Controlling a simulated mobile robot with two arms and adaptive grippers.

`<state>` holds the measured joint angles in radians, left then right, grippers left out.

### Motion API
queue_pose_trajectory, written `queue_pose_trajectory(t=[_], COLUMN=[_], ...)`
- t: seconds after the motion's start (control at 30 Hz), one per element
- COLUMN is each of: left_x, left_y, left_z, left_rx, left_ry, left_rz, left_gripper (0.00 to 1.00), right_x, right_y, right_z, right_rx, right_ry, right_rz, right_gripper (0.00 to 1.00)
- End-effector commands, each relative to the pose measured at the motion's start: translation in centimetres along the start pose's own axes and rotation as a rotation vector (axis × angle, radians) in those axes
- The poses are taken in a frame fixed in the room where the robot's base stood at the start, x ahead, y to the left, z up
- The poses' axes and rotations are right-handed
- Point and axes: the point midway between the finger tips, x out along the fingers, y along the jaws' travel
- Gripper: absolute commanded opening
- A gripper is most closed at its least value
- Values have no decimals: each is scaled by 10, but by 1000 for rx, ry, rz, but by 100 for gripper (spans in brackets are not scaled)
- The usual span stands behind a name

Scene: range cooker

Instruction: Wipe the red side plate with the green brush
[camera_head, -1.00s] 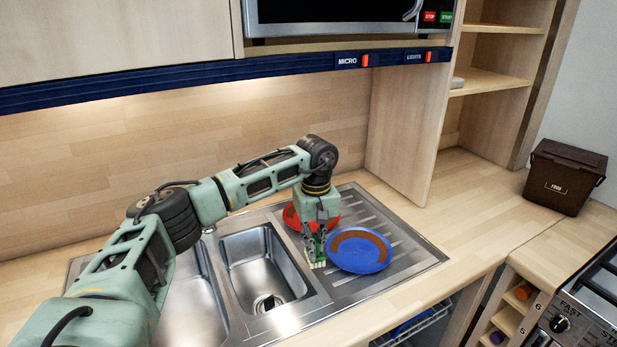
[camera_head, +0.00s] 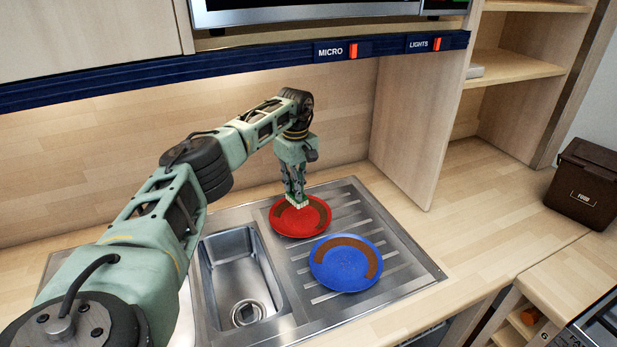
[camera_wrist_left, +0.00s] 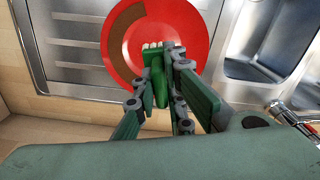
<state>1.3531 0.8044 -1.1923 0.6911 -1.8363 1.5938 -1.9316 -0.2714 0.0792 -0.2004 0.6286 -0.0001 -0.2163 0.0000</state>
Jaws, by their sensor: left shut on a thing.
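The red side plate (camera_head: 312,222) lies on the ribbed drainer beside the sink, with a brown smear on parts of its rim. It also fills the top middle of the left wrist view (camera_wrist_left: 180,30). My left gripper (camera_head: 295,192) points down over the plate's back part and is shut on the green brush (camera_wrist_left: 160,82). The brush's pale bristles (camera_head: 297,202) are at the plate's surface; I cannot tell for sure whether they touch. The gripper hides part of the plate's far rim. My right gripper is not in view.
A blue plate (camera_head: 335,268) with a brown smear lies in front of the red plate on the drainer (camera_head: 405,273). The sink bowl (camera_head: 240,275) is to the left. A wooden panel (camera_head: 415,130) stands behind to the right. A brown food bin (camera_head: 585,185) stands on the right worktop.

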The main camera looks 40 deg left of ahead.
Motion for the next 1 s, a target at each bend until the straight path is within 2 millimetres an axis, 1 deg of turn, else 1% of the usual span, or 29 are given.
queue_pose_trajectory(t=[0.07,0.13,0.17,0.3,0.4,0.43,0.5,0.57,0.7,0.8,0.87,1.0], left_x=[3,6,8,21,32,35,43,49,58,60,60,60], left_y=[-1,-1,-1,-1,-1,-1,-1,-1,-1,-1,-1,-1], left_z=[-1,-1,-1,-1,0,0,0,0,0,0,0,0], left_rx=[-2,-2,-2,-1,-1,-1,-1,-1,-1,-1,-1,-1], left_ry=[0,0,0,0,0,0,1,1,1,1,1,1], left_rz=[-1,-1,-1,-2,-2,-2,-2,-1,0,0,0,0], left_gripper=[0,0,0,0,0,0,0,0,0,0,0,0], right_x=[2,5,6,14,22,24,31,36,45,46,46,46], right_y=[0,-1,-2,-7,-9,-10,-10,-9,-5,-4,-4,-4], right_z=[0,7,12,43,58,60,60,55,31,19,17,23], right_rx=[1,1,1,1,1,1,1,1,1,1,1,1], right_ry=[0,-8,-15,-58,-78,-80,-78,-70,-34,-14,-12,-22], right_rz=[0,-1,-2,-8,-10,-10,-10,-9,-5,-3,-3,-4], right_gripper=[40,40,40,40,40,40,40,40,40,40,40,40])
